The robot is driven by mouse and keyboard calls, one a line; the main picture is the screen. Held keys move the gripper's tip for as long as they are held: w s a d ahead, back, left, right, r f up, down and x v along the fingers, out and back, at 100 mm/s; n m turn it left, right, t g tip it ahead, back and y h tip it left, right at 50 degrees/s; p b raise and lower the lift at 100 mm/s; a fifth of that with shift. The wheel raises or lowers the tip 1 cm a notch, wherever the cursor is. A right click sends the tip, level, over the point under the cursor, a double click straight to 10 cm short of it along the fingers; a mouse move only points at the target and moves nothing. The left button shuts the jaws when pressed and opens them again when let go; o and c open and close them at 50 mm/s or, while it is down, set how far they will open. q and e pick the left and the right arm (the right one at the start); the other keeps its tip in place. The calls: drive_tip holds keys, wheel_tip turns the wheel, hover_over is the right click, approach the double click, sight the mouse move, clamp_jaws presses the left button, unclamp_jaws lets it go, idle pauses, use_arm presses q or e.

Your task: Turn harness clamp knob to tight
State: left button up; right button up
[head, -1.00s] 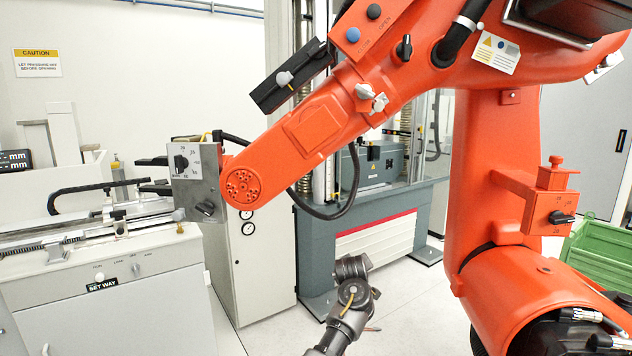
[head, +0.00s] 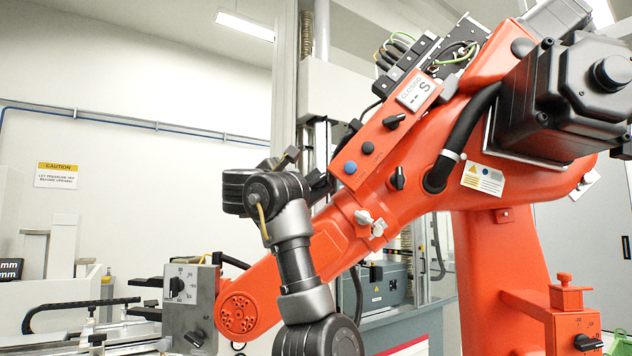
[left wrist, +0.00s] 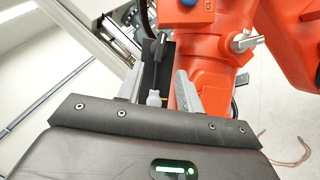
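A black bar-shaped clamp on the orange arm shows its upper end in the head view (head: 319,186); my left arm hides the rest. In the left wrist view the black clamp (left wrist: 158,62) carries a small pale knob (left wrist: 153,98), apparently the harness clamp knob. My left gripper (left wrist: 160,90) is open, with one grey finger on each side of the knob and gaps visible beside it. I cannot tell the depth between fingertips and knob. In the head view the gripper is mostly hidden behind my wrist. My right gripper is not in view.
The orange arm carries other controls: a pale wing knob (head: 370,223), a blue button (head: 350,168) and a black switch (head: 398,178). A grey box with a dial (head: 190,300) is at its lower left end. Open space lies toward the left wall.

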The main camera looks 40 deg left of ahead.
sight(317, 179)
use_arm(q)
drive_tip(key=p+x, duration=0.5)
drive_tip(key=x, duration=0.4)
drive_tip(key=shift+w+d+r, duration=0.1)
drive_tip(key=shift+w+r, duration=0.05)
drive_tip(key=shift+w, duration=0.1)
drive_tip(key=shift+w+a+p, duration=0.2)
drive_tip(key=shift+w+p, duration=0.3)
drive_tip(key=shift+w, duration=0.15)
drive_tip(key=shift+c, duration=0.2)
clamp_jaws()
